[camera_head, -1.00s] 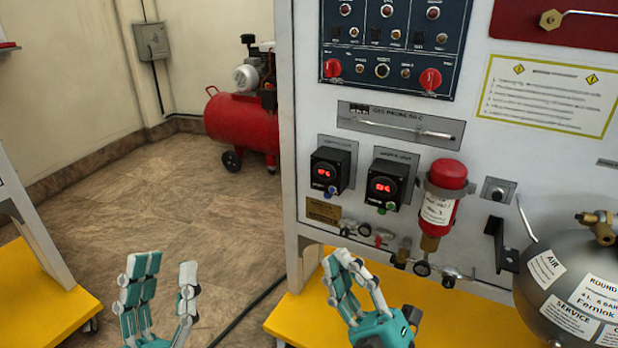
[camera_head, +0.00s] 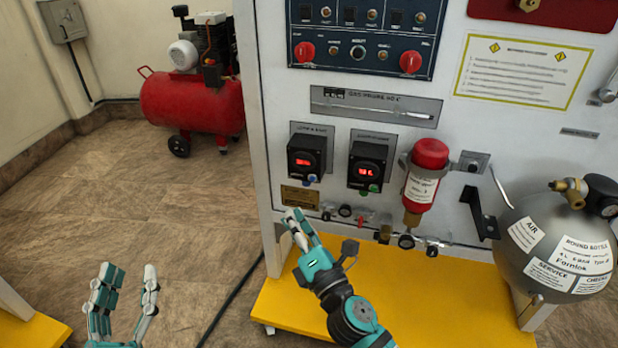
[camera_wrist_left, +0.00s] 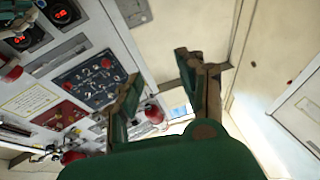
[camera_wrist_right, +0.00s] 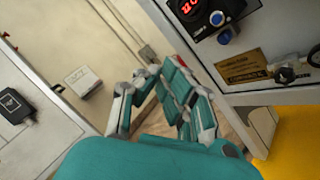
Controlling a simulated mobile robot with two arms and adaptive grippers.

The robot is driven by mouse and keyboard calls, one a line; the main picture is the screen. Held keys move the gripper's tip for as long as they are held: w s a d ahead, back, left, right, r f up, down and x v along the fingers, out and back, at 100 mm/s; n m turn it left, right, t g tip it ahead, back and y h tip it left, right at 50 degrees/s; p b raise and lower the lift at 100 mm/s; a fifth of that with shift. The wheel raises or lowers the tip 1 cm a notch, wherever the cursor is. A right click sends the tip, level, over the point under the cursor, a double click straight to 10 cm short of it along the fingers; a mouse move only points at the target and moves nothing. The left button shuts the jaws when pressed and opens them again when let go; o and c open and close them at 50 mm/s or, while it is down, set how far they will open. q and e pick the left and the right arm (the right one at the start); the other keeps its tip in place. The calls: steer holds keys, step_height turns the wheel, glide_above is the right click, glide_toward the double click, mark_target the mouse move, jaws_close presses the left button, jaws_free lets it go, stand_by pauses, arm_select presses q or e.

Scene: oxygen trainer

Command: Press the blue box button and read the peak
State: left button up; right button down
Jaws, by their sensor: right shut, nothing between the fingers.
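The left black box (camera_head: 306,158) on the panel has a red lit display and a blue button (camera_head: 311,178) at its lower edge. Its digits are too blurred to read. In the right wrist view, part of the box (camera_wrist_right: 205,12) shows at the top with a blue button (camera_wrist_right: 224,37) below. A similar black box (camera_head: 367,166) with a green button (camera_head: 374,188) is to its right. My right gripper (camera_head: 293,215) is shut and empty, below the blue button and apart from it. My left gripper (camera_head: 127,278) is open and empty, low at the left.
A red cylinder (camera_head: 425,184), valves and a grey tank (camera_head: 560,240) are right of the boxes. A yellow base (camera_head: 430,300) lies under the panel. A red compressor (camera_head: 195,105) stands behind at the left. Open floor lies left of the panel.

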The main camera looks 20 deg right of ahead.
mark_target(312, 179)
steer(key=shift+w, duration=0.1)
arm_select(q)
steer(key=shift+s+r+t, duration=0.1)
steer(key=shift+r+t, duration=0.2)
steer(key=shift+r, duration=0.1)
arm_select(e)
steer(key=w+d, duration=0.5)
steer(key=w, duration=0.2)
arm_select(q)
steer(key=shift+f, duration=0.15)
arm_select(e)
steer(key=shift+a, duration=0.1)
stand_by(0.6)
steer(key=shift+w, duration=0.15)
steer(key=shift+w+d, duration=0.25)
stand_by(0.3)
